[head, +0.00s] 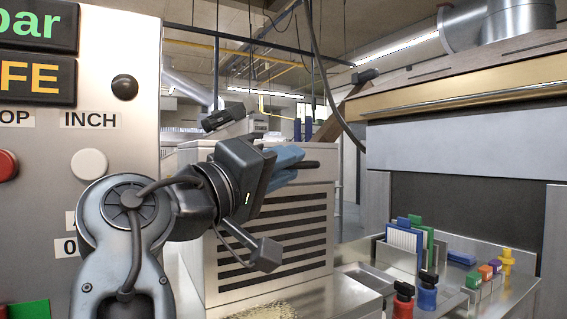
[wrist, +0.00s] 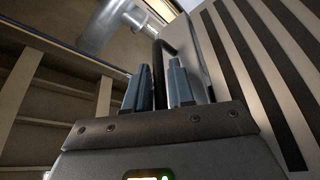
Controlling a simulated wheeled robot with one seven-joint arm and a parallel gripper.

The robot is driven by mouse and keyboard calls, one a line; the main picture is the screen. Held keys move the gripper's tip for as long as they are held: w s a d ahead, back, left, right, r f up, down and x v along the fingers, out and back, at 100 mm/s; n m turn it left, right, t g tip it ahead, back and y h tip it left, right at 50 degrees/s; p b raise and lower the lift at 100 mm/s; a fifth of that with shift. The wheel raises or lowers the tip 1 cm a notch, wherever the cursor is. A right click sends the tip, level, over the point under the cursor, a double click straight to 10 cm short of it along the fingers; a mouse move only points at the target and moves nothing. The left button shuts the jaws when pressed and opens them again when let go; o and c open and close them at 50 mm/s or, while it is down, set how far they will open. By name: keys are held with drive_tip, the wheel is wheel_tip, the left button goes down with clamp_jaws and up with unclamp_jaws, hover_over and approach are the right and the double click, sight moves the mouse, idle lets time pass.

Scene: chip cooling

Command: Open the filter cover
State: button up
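The filter cover (head: 300,215) looks to be the upright pale panel with several dark slots on the metal cabinet at the middle of the head view. Its slotted face runs along the right side of the wrist view (wrist: 262,60). A black bar handle (wrist: 159,72) curves out from the panel's edge. Its dark end also shows in the head view (head: 309,165) past the blue fingers. My gripper (wrist: 160,82) has its two blue fingers on either side of this bar, close against it, and looks shut on it. The cover's hinge side is hidden.
A control panel (head: 130,50) with buttons stands close at the left. At the right a metal counter holds red (head: 403,300) and blue (head: 428,292) bottles, a file rack (head: 404,243) and small coloured blocks. A large hooded machine (head: 465,140) stands behind them.

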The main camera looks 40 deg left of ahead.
clamp_jaws()
idle(0.3)
